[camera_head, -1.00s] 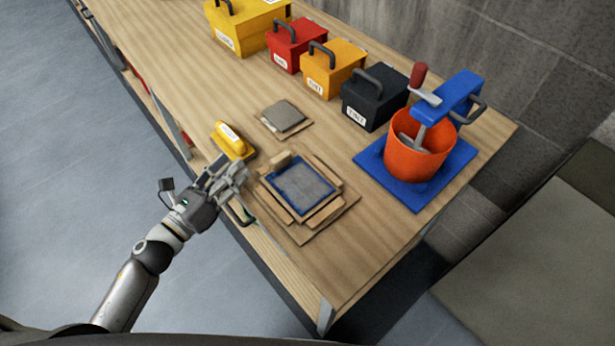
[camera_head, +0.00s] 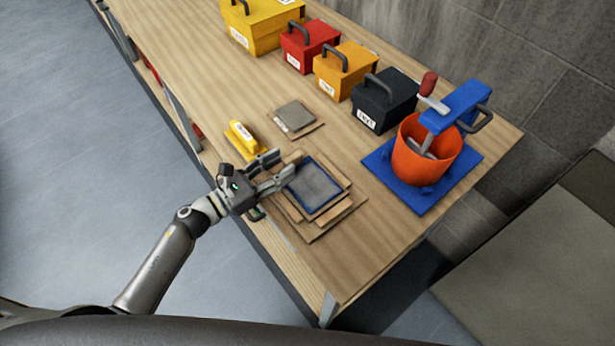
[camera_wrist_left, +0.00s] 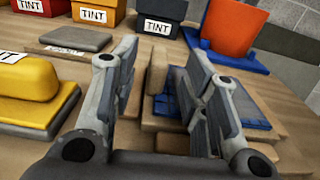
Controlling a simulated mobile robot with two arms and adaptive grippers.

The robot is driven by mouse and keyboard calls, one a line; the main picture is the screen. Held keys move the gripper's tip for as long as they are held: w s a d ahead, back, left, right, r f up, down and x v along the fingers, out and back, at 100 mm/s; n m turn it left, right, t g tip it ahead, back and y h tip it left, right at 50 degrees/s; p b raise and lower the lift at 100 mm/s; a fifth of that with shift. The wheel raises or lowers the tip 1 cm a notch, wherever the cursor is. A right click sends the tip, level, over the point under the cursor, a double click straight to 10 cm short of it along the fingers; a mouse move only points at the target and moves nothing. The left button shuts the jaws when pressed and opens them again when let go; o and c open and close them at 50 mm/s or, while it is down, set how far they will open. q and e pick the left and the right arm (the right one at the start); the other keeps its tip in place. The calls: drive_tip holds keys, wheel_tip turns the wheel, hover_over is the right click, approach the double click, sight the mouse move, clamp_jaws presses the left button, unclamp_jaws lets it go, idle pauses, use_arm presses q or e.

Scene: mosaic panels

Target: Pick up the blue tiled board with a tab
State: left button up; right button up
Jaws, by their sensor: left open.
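The blue tiled board (camera_head: 314,187) lies in a wooden frame of slats on a wooden base board (camera_head: 318,231), near the front edge of the workbench. In the left wrist view part of the blue board (camera_wrist_left: 241,108) shows behind the right-hand finger. My left gripper (camera_head: 282,168) is open at the left side of the frame, with its fingers reaching toward the board. In the left wrist view a wooden block stands between and beyond the fingers (camera_wrist_left: 160,95). The fingers hide part of the board, and I cannot make out its tab clearly. My right gripper is not in view.
A yellow float (camera_head: 243,138) and a grey panel on a board (camera_head: 296,117) lie behind the gripper. A black tint box (camera_head: 384,101), other coloured boxes and an orange bucket (camera_head: 424,150) on a blue base stand farther back. Bench is clear right of the frame.

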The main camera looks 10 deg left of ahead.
sight(284, 163)
use_arm(q)
drive_tip(key=shift+p+x, duration=0.45)
drive_tip(key=shift+x, duration=1.15)
drive_tip(key=shift+a, duration=0.1)
drive_tip(key=shift+r, duration=0.1)
clamp_jaws()
